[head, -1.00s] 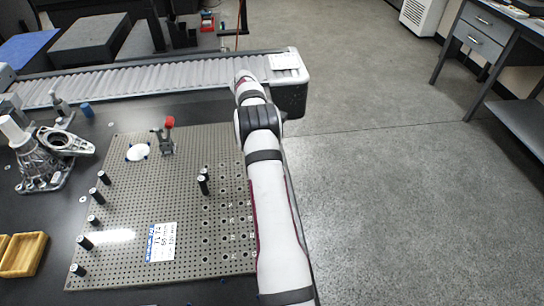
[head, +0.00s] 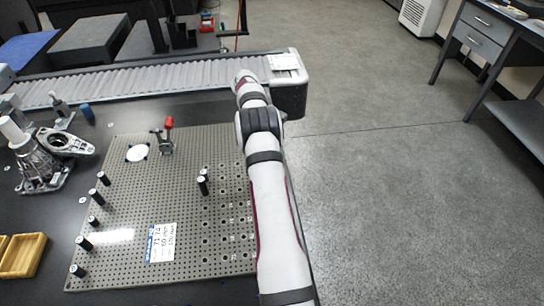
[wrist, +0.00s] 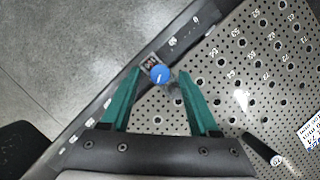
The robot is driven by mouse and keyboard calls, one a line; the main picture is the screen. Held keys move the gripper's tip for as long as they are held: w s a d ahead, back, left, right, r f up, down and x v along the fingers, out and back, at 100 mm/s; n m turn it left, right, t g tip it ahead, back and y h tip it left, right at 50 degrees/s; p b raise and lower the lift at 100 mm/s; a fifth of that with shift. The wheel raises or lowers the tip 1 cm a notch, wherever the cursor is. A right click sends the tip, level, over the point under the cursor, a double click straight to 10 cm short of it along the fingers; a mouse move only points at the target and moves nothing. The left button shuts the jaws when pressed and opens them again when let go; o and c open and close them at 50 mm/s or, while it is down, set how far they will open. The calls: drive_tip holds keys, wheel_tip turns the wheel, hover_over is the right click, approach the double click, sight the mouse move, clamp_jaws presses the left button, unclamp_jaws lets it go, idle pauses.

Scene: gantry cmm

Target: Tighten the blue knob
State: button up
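The blue knob (wrist: 159,75) shows in the wrist view as a round blue disc with a white line on it, near the edge of the perforated plate. My gripper (wrist: 158,77) is open, with its two green fingers apart. In the picture the knob lies between the fingertips; I cannot tell how far below them it is, and no contact shows. In the head view my arm hides the knob and the gripper.
The perforated plate (head: 187,215) carries several black posts and a red-handled clamp (head: 166,138). A metal casting (head: 38,165) and a wooden tray (head: 22,257) stand at left. A roller conveyor (head: 160,78) runs behind. A dark post (wrist: 262,148) is near the right finger.

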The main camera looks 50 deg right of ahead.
drive_tip(key=v, duration=0.7)
drive_tip(key=shift+r, duration=0.2)
drive_tip(key=shift+w, duration=0.1)
drive_tip(key=s+r+n+t, duration=0.4)
drive_tip(key=r, duration=0.4)
wheel_tip(320, 180, down, 15)
drive_tip(key=shift+w+a+f, duration=0.1)
